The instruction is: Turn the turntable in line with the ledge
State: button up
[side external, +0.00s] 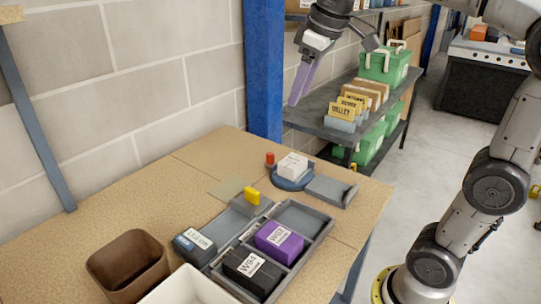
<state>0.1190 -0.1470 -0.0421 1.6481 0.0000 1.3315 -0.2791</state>
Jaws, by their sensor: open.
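The turntable (291,186) is a round blue disc near the far right of the tan bench. A white labelled box (293,165) sits on it. A flat grey ledge with a raised end (329,191) lies just right of the disc; I cannot tell from this view how the turntable is angled to it. My gripper (298,97) hangs high above the bench's back edge, up and slightly right of the turntable, well apart from it. Its purple fingers point down and overlap in this view. It is open, and I see nothing held.
A red peg (270,158) stands left of the turntable. A grey divided tray (317,226) holds purple (279,243) and black boxes. A brown bin (128,265) is front left. A blue post (264,70) rises behind.

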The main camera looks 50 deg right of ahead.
jog(key=w+d, duration=0.3)
jog(key=w, duration=0.4)
jog(key=m+g, duration=0.2)
jog(key=g, duration=0.2)
send_over(270, 153)
notch_tip(270, 153, down, 18)
notch_tip(270, 153, down, 13)
jog(key=shift+r, duration=0.1)
grip_shut()
